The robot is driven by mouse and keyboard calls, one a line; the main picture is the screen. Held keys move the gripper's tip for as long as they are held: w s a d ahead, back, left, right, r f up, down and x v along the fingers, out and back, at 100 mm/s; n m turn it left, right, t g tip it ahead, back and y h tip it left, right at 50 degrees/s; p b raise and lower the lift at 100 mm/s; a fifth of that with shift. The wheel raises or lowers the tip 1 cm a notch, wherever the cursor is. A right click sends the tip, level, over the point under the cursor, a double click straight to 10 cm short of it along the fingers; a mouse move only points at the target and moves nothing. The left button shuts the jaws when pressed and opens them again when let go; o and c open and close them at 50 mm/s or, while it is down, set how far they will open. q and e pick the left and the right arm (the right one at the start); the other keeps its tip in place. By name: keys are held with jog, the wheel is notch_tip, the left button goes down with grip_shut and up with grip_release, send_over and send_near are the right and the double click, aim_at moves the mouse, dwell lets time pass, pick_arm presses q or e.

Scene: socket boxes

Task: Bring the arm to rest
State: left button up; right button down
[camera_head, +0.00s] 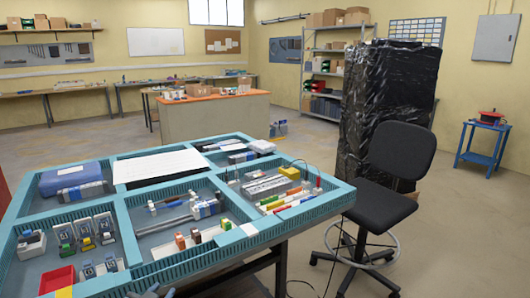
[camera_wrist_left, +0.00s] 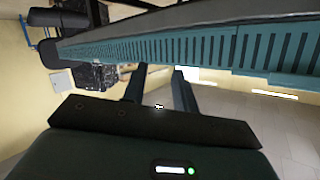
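My left gripper (camera_head: 152,291) shows only as a small dark piece at the bottom edge of the head view, by the front edge of the teal-rimmed workbench (camera_head: 250,229). In the left wrist view my left gripper (camera_wrist_left: 159,86) has its two dark fingers apart with nothing between them. The ribbed teal bench edge (camera_wrist_left: 190,48) runs across that view beyond the fingers. I cannot tell whether the fingertips touch it. My right gripper is in neither view.
The bench compartments hold a red bin (camera_head: 57,280), a blue case (camera_head: 71,178), a white sheet (camera_head: 158,166) and several small parts. A black chair (camera_head: 383,205) stands at the bench's right, before a black-wrapped stack (camera_head: 385,95).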

pick_arm(q)
jog(key=s+d+f+g+h, duration=0.1)
jog(key=s+d+f, duration=0.2)
jog(key=s, duration=0.5)
jog(key=s+d+f+g, duration=0.1)
jog(key=s+d+f, duration=0.2)
jog(key=s, duration=0.6)
jog(key=s+d+f+g+h, duration=0.1)
jog(key=s+d+f+g, duration=0.1)
jog(key=s+d, duration=0.3)
jog(key=s+f, duration=0.1)
jog(key=s, duration=0.3)
jog(key=shift+s+d+n+h, duration=0.15)
jog(key=shift+s+n+h, duration=0.15)
jog(key=shift+n, duration=0.1)
